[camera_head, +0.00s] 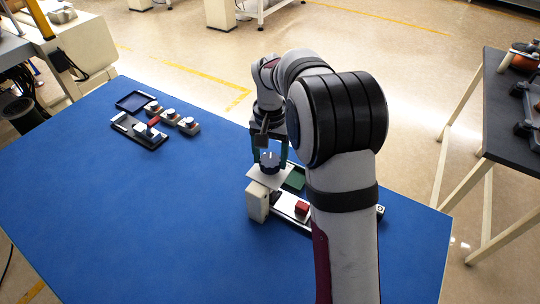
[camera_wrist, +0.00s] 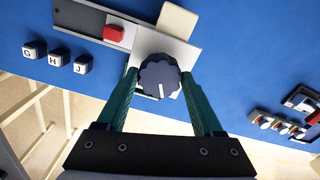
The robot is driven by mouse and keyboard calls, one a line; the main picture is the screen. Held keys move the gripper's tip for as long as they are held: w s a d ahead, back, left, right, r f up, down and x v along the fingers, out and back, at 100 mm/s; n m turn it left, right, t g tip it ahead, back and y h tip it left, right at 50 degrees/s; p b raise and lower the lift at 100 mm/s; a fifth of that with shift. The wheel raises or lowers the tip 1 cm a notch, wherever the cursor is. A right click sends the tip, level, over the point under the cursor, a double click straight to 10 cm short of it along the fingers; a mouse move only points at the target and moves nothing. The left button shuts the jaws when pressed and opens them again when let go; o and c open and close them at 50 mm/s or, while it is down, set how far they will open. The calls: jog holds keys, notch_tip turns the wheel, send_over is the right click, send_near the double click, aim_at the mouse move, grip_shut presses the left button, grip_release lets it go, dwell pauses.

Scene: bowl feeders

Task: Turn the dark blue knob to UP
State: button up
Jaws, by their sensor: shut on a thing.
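The dark blue knob (camera_wrist: 158,72) has a scalloped rim and a white pointer line, which points toward the bottom of the wrist view. It sits on a pale plate (camera_wrist: 188,52) and also shows in the head view (camera_head: 269,164). My gripper (camera_wrist: 160,76) has its two green fingers on opposite sides of the knob and is shut on it. In the head view my gripper (camera_head: 270,154) comes down on the knob from above. I cannot read any UP mark on the plate.
A beige block (camera_wrist: 178,19) adjoins the plate. Beside it is a grey rail with a red block (camera_wrist: 113,33). Letter cubes G, H (camera_wrist: 55,57) and J stand nearby. Another fixture (camera_head: 140,130) with a tray and small blocks lies at the far left.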

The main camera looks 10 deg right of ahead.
aim_at(270, 160)
jog(key=shift+n, duration=2.2)
jog(key=o, duration=1.4)
jog(key=shift+c, duration=0.2)
notch_tip(270, 160, up, 16)
jog(key=s+a+f+m, duration=0.1)
jog(key=s+f, duration=0.2)
jog(key=s, duration=0.7)
jog(key=s+a+f+m+y, duration=0.1)
jog(key=s+f, duration=0.3)
jog(key=s, duration=0.7)
jog(key=s+a+f+m, duration=0.2)
jog(key=s+a+f, duration=0.1)
jog(key=s, duration=0.7)
jog(key=shift+s+f+y, duration=0.15)
jog(key=shift+y, duration=0.25)
